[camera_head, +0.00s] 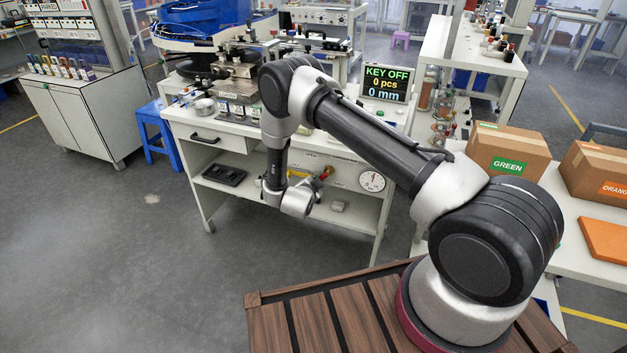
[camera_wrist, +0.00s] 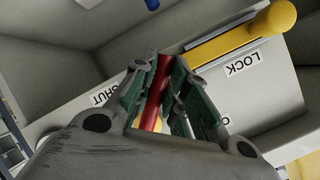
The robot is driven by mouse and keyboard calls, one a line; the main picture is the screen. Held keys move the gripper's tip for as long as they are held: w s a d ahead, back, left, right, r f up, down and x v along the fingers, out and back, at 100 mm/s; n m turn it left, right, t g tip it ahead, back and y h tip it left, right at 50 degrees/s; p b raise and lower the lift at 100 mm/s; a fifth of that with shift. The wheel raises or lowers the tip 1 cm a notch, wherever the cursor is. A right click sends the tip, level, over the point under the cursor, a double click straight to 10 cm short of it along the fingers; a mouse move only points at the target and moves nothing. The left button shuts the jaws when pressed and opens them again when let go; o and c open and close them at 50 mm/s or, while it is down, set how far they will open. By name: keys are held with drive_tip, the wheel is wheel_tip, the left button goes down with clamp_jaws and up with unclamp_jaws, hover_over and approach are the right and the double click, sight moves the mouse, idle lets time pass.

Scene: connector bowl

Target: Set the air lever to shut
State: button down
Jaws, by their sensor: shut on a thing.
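The red air lever (camera_wrist: 163,72) runs between the two fingers of my gripper (camera_wrist: 166,88) in the wrist view. My gripper is shut on it.
A yellow handle (camera_wrist: 270,20) with a LOCK label (camera_wrist: 243,65) is close by on the upper right in the wrist view. A round gauge (camera_head: 372,181) is right of the lever on the bench front. A display (camera_head: 387,83) reads KEY OFF, 0 pcs, 0 mm.

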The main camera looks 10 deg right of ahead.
drive_tip(key=shift+s+d+f+n+g+h, duration=0.3)
drive_tip(key=shift+d+n+h, duration=0.1)
drive_tip(key=shift+n, duration=0.2)
drive_tip(key=shift+s+d+f+n+g+h, duration=0.2)
drive_tip(key=shift+d+f+n+g+h, duration=0.15)
drive_tip(key=shift+n, duration=0.25)
drive_tip(key=c, duration=1.7)
unclamp_jaws()
drive_tip(key=shift+a, duration=0.1)
